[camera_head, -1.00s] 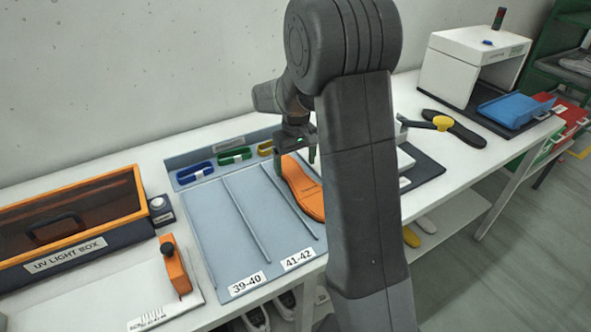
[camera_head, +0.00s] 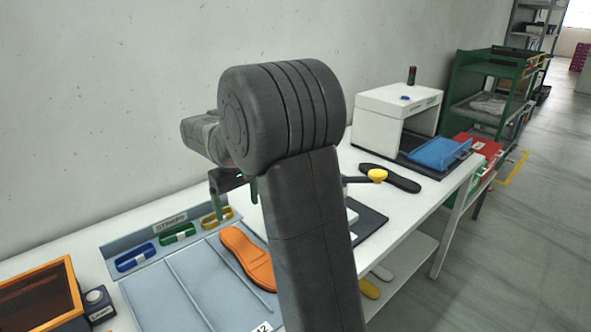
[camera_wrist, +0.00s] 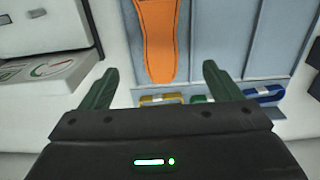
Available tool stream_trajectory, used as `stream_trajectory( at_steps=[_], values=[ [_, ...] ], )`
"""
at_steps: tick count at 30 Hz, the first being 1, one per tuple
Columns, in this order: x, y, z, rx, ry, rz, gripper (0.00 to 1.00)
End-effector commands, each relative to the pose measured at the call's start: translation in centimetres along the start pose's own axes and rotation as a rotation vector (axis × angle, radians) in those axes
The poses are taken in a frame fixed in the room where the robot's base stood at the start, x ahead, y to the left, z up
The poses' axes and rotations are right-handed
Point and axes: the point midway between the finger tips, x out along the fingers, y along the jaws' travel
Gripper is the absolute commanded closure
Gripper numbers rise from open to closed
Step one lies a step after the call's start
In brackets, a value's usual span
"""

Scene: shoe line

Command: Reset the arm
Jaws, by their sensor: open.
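My gripper (camera_head: 237,190) hangs above the back of the blue-grey tray (camera_head: 205,268), partly hidden behind my arm. In the wrist view my gripper (camera_wrist: 157,82) shows two green fingers spread wide apart with nothing between them. An orange insole (camera_head: 247,258) lies in the right part of the tray, below and apart from the gripper. It also shows in the wrist view (camera_wrist: 158,38), beyond the fingertips.
Blue (camera_head: 135,257), green (camera_head: 177,234) and yellow (camera_head: 217,218) banded pieces sit along the tray's back strip. A white open-fronted box (camera_head: 385,115), a dark insole (camera_head: 392,178) and a blue tray (camera_head: 440,153) are at right.

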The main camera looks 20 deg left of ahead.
Motion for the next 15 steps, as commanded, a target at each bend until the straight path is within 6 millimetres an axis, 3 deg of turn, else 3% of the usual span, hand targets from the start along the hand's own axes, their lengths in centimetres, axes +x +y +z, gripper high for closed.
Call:
stream_trajectory(
  at_steps=[15],
  values=[
    [9.5,0.0,0.1,0.0,-0.005,-0.001,0.15]
  ],
)
